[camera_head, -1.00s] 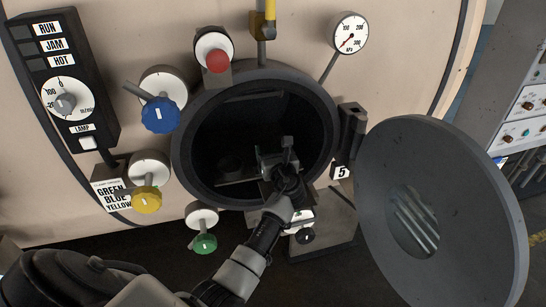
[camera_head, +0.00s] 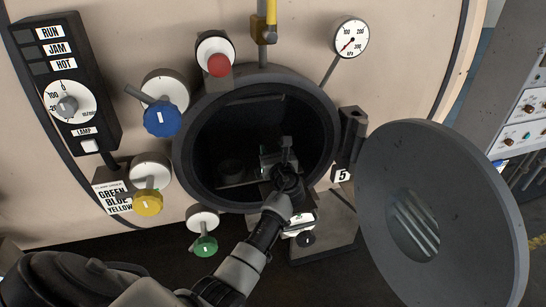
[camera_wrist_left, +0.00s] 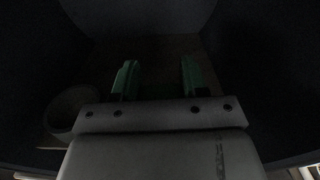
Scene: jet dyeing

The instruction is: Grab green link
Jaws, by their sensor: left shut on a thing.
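My left gripper (camera_head: 274,160) reaches through the round opening of the machine and is inside the dark chamber. In the left wrist view its jaws (camera_wrist_left: 158,78) stand apart with green showing at both sides. They are shut on a green thing, which I take for the green link (camera_wrist_left: 160,92). Its shape is hard to make out in the dark, and I cannot tell where link and fingers part. My right gripper is not in view.
The chamber's round rim (camera_head: 182,150) surrounds my left arm. A round grey door (camera_head: 460,180) stands open at right. Blue (camera_head: 162,118), yellow (camera_head: 147,203) and green (camera_head: 205,246) knobs sit left of the opening. A dark round cup-like thing (camera_wrist_left: 72,108) lies left of the jaws inside.

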